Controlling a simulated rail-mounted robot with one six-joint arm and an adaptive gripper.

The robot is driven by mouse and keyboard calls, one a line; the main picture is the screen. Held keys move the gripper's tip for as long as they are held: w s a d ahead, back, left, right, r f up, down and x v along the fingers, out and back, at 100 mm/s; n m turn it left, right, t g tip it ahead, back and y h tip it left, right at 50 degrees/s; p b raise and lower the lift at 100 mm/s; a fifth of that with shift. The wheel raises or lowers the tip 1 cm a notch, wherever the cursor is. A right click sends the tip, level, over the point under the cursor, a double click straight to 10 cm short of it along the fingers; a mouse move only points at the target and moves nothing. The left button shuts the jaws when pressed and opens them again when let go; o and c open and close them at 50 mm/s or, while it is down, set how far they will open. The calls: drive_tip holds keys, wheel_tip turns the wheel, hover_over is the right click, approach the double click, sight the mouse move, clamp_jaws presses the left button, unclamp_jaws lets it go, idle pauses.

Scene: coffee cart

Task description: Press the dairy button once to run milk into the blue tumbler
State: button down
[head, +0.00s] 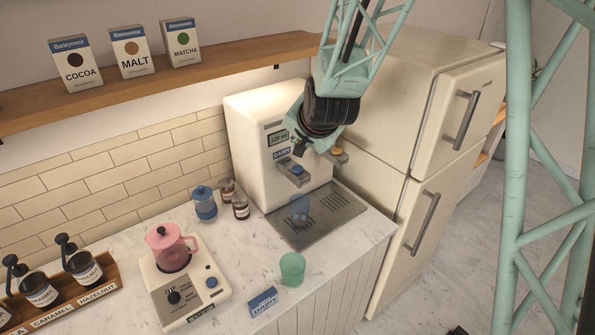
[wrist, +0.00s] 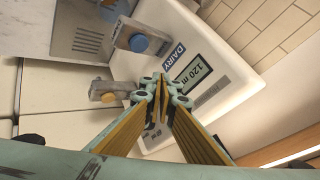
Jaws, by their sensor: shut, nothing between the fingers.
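The cream dispenser (head: 248,135) stands at the back of the counter with a DAIRY label and a lit display. Below the label, its grey dairy spout block carries a blue button (head: 296,170), which also shows in the wrist view (wrist: 139,43). The translucent blue tumbler (head: 299,208) stands on the drip tray (head: 335,212) beneath this block. My gripper (head: 299,150) is shut and empty in front of the dispenser, above the blue button and apart from it in the wrist view. The fingertips (wrist: 160,82) there lie beside the display (wrist: 192,75).
A second spout block with an orange button (head: 338,155) sits right of the dairy one, close to my gripper. The fridge (head: 395,110) stands to the right.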

sight(299, 169)
drive_tip(key=shift+f+b, duration=0.7)
drive_tip(key=shift+f, duration=0.85)
drive_tip(key=shift+f+b, duration=1)
drive_tip(key=shift+b, duration=0.05)
drive_tip(key=shift+f+b, duration=1.05)
drive_tip(key=shift+b, duration=0.4)
idle(1.3)
drive_tip(key=shift+r, duration=0.2)
drive_tip(key=shift+r+p, duration=0.3)
drive_tip(key=shift+r, duration=0.45)
drive_tip(key=shift+r, duration=0.15)
idle(0.4)
drive_tip(key=shift+r+p, duration=1.3)
drive_tip(key=shift+r, duration=1.05)
